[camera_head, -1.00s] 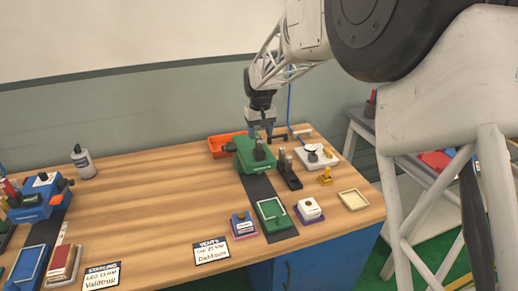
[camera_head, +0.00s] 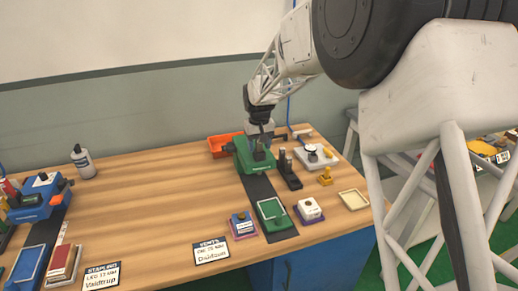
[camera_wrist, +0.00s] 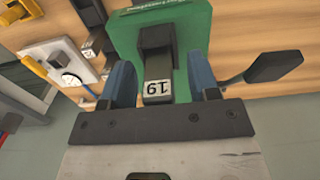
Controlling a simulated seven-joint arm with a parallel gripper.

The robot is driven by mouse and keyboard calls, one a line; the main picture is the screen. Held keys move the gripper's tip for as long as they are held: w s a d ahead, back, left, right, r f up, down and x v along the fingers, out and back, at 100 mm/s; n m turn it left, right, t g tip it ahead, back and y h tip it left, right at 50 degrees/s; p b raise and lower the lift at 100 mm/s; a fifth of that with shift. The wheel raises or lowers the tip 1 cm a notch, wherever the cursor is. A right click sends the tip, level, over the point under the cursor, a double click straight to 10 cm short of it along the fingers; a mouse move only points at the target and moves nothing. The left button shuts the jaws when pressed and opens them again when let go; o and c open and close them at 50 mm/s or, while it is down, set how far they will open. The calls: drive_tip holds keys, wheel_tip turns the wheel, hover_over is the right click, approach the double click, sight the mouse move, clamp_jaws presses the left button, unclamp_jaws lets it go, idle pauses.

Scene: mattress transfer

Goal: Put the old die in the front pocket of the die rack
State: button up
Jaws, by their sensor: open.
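The green press (camera_head: 245,152) stands at the back of the bench. My gripper (camera_head: 260,146) is low over the press. In the wrist view its two blue fingers (camera_wrist: 162,88) are open, one on each side of the die, with gaps visible. The black die rack (camera_head: 289,175) stands just right of the press, with a dark upright block in its back part. Its front part looks empty. The rack also shows partly in the wrist view (camera_wrist: 88,14).
A black lever (camera_wrist: 272,68) sticks out beside the press, close to my right finger. A white plate with a round dial (camera_head: 315,158) and a yellow piece (camera_head: 325,177) lie right of the rack. An orange bin (camera_head: 222,143) is behind. A green tray (camera_head: 272,213) lies in front.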

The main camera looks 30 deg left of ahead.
idle(0.5)
clamp_jaws()
